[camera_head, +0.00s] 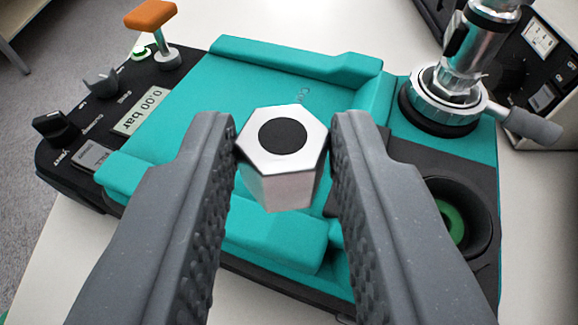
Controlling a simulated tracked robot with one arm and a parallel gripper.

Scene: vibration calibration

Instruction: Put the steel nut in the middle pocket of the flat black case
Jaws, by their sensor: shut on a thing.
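The steel nut (280,187) is a shiny hexagonal block with a round dark centre on its upper face. My gripper (282,150) is shut on it, with one textured grey finger on each side. The nut is held in front of the teal device, and its top face tilts toward the camera. I cannot make out a flat black case with pockets in this view. The nut and the fingers hide part of what lies behind them.
The teal device (230,75) lies on a white table (60,255). It has black knobs, an orange-topped lever (152,18), a pressure display (135,112), a metal fitting (450,95) and a black round well (455,215). A black instrument (548,65) stands at the upper right.

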